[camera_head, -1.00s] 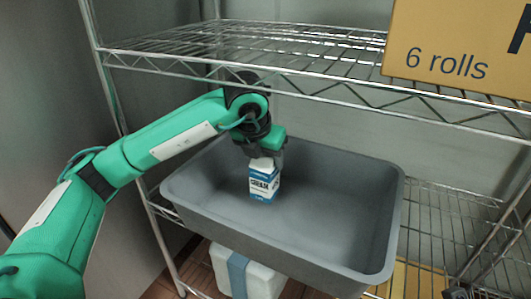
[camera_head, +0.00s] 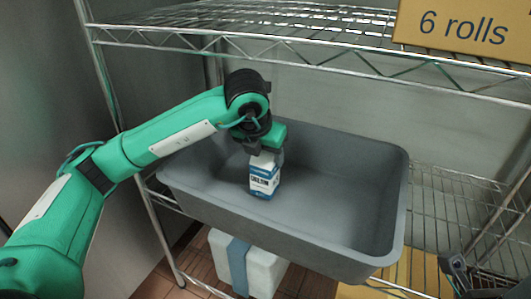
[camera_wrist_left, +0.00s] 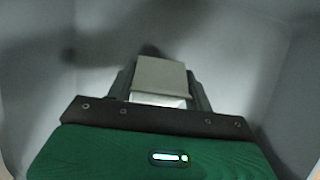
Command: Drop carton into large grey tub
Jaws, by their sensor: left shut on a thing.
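The carton (camera_head: 264,177) is white and blue with dark lettering, and it is upright inside the large grey tub (camera_head: 337,252). My left gripper (camera_head: 266,155) is shut on the carton's top from above. In the left wrist view the carton's pale top (camera_wrist_left: 160,78) sits between the two fingers, with the tub's grey walls around it. I cannot tell whether the carton's base touches the tub floor. A dark part of my right gripper (camera_head: 458,270) shows at the lower right corner; its jaw state is unclear.
The tub stands on a wire shelf rack (camera_head: 455,205), with another wire shelf (camera_head: 300,40) above it. A cardboard box marked "6 rolls" (camera_head: 463,27) is on the upper shelf. A white box with a blue band (camera_head: 262,270) is below the tub.

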